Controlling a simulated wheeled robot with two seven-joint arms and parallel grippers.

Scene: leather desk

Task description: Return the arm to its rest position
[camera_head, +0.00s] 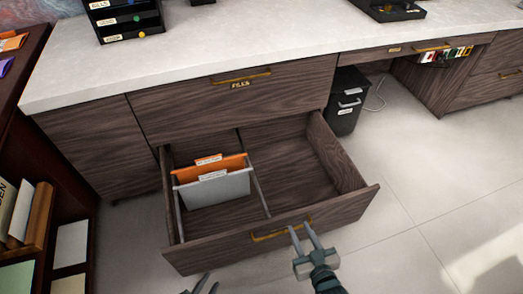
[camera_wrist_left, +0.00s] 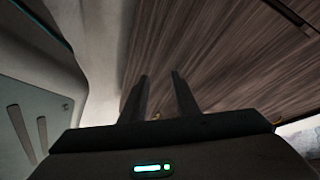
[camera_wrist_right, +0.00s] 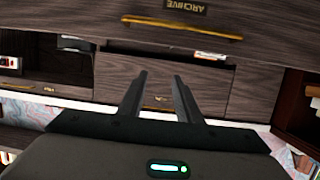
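My right gripper (camera_head: 300,226) is open and empty in front of the pulled-out lower drawer (camera_head: 205,252). Its fingers overlap the right end of the brass handle (camera_head: 270,235) in the head view. In the right wrist view the handle (camera_wrist_right: 183,28) lies beyond the fingertips (camera_wrist_right: 160,74), apart from them, under an ARCHIVE label. My left gripper (camera_head: 211,280) shows only its fingertips at the bottom edge of the head view. In the left wrist view its fingers (camera_wrist_left: 160,76) are apart with nothing between them, below a dark wood surface (camera_wrist_left: 220,50).
The open drawer holds an orange folder (camera_head: 209,170) and a grey folder (camera_head: 214,190) on its left side; its right side is empty. A shut FILES drawer (camera_head: 240,100) is above. A black bin (camera_head: 345,102) stands at right. Shelves (camera_head: 40,225) are at left. Floor at right is clear.

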